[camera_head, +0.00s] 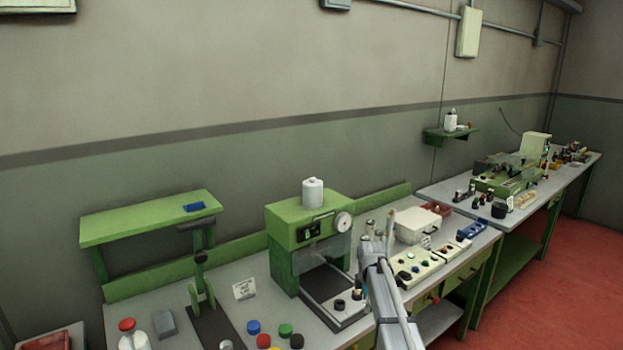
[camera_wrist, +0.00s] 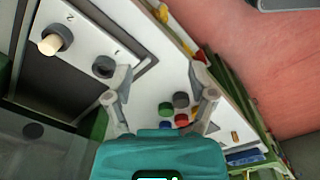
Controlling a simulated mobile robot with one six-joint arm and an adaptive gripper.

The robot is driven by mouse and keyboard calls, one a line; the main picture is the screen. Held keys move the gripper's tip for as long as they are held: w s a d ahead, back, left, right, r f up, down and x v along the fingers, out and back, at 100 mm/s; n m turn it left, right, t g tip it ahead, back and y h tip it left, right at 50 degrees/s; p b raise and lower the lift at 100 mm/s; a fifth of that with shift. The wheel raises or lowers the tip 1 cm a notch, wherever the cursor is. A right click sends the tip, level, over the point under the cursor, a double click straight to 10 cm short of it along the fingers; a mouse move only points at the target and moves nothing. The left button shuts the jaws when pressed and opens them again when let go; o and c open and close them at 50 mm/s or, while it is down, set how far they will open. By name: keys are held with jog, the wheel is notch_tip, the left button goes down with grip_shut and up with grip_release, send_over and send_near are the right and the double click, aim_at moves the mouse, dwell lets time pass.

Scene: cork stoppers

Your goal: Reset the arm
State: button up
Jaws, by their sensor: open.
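My gripper (camera_wrist: 160,88) is open in the wrist view, with its two fingers spread and nothing held between them. A pale cork-coloured stopper (camera_wrist: 50,44) stands in a dark round holder on a light plate at the upper left, beside the mark "2". A second dark holder (camera_wrist: 103,66) near the mark "1" is just left of the left finger. In the head view, my arm reaches up from the bottom, right of the green machine (camera_head: 290,262); I cannot make out the fingers there.
Several coloured round pieces (camera_wrist: 181,119) lie beyond the finger gap. In the head view, a control box (camera_head: 414,267) and a cream case (camera_head: 417,226) stand right of my arm. A green shelf stand (camera_head: 150,219) is at the left. Red floor (camera_head: 575,262) is open at the right.

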jog(key=s+f+m+b, duration=0.4)
jog(key=s+m, duration=0.4)
jog(key=s, duration=0.5)
jog(key=s+f+m+b, duration=0.5)
jog(key=s+m, duration=0.4)
jog(key=s, duration=0.5)
jog(key=shift+a, duration=0.15)
jog(key=shift+f, duration=0.1)
jog(key=shift+c, duration=0.2)
jog(key=shift+c, duration=0.8)
jog(key=shift+s, duration=0.1)
